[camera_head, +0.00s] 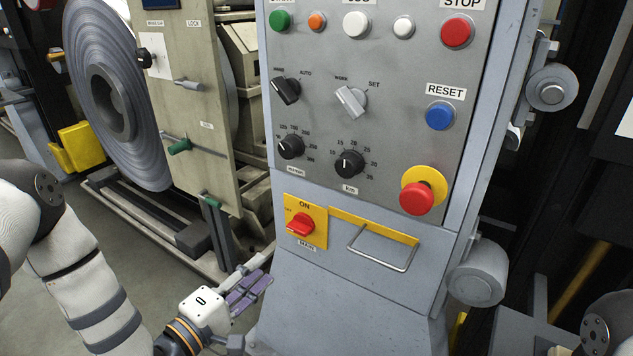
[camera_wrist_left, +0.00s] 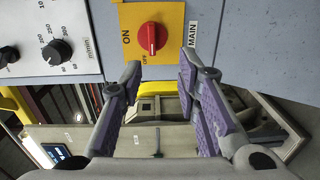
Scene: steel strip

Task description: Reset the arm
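My left arm (camera_head: 88,280) comes in from the left. Its left gripper (camera_head: 254,282) is low in front of the control cabinet (camera_head: 335,300), below and left of the red main switch (camera_head: 299,225) on its yellow plate. In the left wrist view, the purple-padded fingers of the left gripper (camera_wrist_left: 160,82) are spread apart with nothing between them. The red switch (camera_wrist_left: 152,38) shows beyond the fingertips, and no finger appears to touch it. Part of my right arm (camera_head: 597,335) shows at the lower right corner; its gripper is outside both views.
The cabinet panel carries a red emergency button (camera_head: 417,198), a blue reset button (camera_head: 440,116) and several knobs. A metal handle (camera_head: 383,250) sticks out below. A large steel coil (camera_head: 115,95) and a beige machine plate (camera_head: 185,100) stand at the left. Floor shows between my left arm and the machine.

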